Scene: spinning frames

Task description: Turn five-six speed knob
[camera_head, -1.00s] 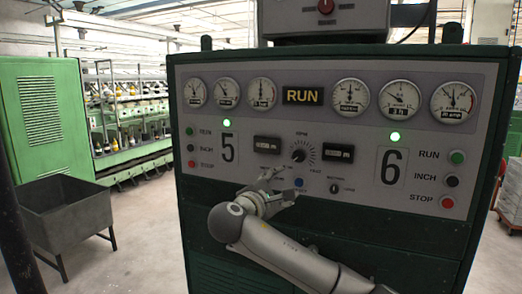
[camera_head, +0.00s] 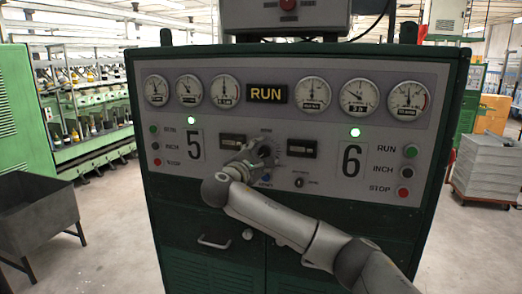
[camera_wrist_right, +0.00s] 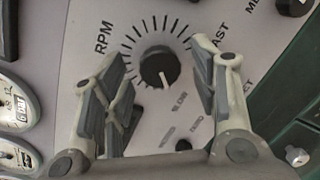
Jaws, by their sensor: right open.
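The speed knob (camera_wrist_right: 160,67) is a black round dial with a white pointer line, ringed by tick marks and marked RPM. In the head view the knob (camera_head: 265,150) sits mid-panel between the large 5 and 6, partly behind my gripper. My right gripper (camera_head: 256,152) is at the panel in front of it. In the right wrist view my right gripper (camera_wrist_right: 160,80) is open, one finger on each side of the knob, with gaps to both. Contact with the panel cannot be told. My left gripper is not in view.
The grey panel (camera_head: 290,88) on the green cabinet (camera_head: 210,215) carries gauges, a lit RUN sign (camera_head: 267,94), green lamps and side buttons. Small displays (camera_head: 302,148) flank the knob. A grey bin (camera_head: 38,215) stands left; stacked grey trays (camera_head: 488,155) stand right.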

